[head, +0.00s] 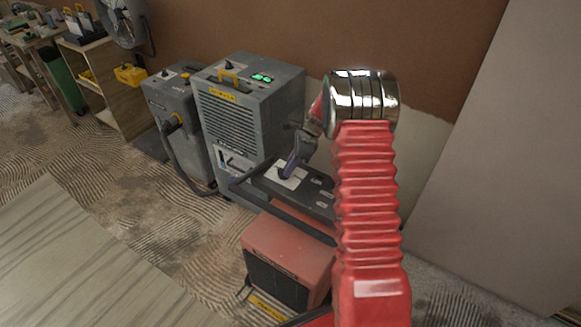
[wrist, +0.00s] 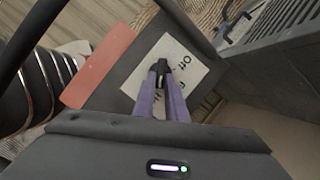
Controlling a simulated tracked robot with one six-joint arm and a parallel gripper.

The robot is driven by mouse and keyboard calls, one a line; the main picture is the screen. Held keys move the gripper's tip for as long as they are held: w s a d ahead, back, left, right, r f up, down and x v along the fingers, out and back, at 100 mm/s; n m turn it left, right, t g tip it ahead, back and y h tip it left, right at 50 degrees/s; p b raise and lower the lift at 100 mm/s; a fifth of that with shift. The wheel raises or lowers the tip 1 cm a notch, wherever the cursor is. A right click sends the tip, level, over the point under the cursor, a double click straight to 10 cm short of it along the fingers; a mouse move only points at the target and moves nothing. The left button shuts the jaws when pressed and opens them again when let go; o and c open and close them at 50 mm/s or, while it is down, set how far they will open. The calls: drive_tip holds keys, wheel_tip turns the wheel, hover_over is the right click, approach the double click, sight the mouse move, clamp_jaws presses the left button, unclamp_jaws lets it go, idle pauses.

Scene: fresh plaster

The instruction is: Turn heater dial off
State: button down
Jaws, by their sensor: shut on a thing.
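The red heater (head: 287,252) stands on the floor in the middle of the head view, with a dark top panel (head: 318,192). A white label plate (head: 297,181) lies on that panel; the plate (wrist: 196,72) also shows in the wrist view, with dark lettering partly hidden by my fingers. My gripper (head: 289,166) reaches down to the plate with its purple fingers. In the wrist view, my gripper (wrist: 160,75) is shut on the small black dial (wrist: 161,67) over the plate. The fingers hide most of the dial, and I cannot tell which mark it points to.
A grey dehumidifier (head: 246,115) with green lights stands close behind the heater. A second grey machine (head: 178,125) with a hose stands to its left. A workbench (head: 118,90) and a fan (head: 122,20) are farther left. Patterned floor lies open at the left front.

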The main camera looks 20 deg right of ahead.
drive_tip(key=shift+w+d, duration=0.15)
drive_tip(key=shift+w, duration=0.05)
drive_tip(key=n+g, duration=0.1)
drive_tip(key=n, duration=0.2)
drive_tip(key=w+n+g, duration=0.1)
drive_tip(key=n, duration=0.2)
drive_tip(key=shift+w, duration=0.1)
drive_tip(key=n, duration=0.2)
drive_tip(key=n+g, duration=0.1)
drive_tip(key=n, duration=0.1)
drive_tip(key=shift+w+g, duration=0.3)
drive_tip(key=n, duration=0.2)
drive_tip(key=n+g+h, duration=0.1)
drive_tip(key=shift+w+a+n, duration=0.25)
drive_tip(key=shift+a+n, duration=0.05)
drive_tip(key=n, duration=0.1)
drive_tip(key=n+g+h, duration=0.1)
drive_tip(key=n, duration=0.1)
drive_tip(key=a+n, duration=0.1)
drive_tip(key=n, duration=0.1)
drive_tip(key=shift+w+r+h, duration=0.1)
drive_tip(key=shift+w+h, duration=0.15)
drive_tip(key=shift+h, duration=0.05)
drive_tip(key=n, duration=0.1)
drive_tip(key=n+h, duration=0.1)
drive_tip(key=n, duration=0.1)
drive_tip(key=n+h, duration=0.1)
drive_tip(key=n, duration=0.1)
drive_tip(key=shift+a+g, duration=0.3)
drive_tip(key=shift+a, duration=0.1)
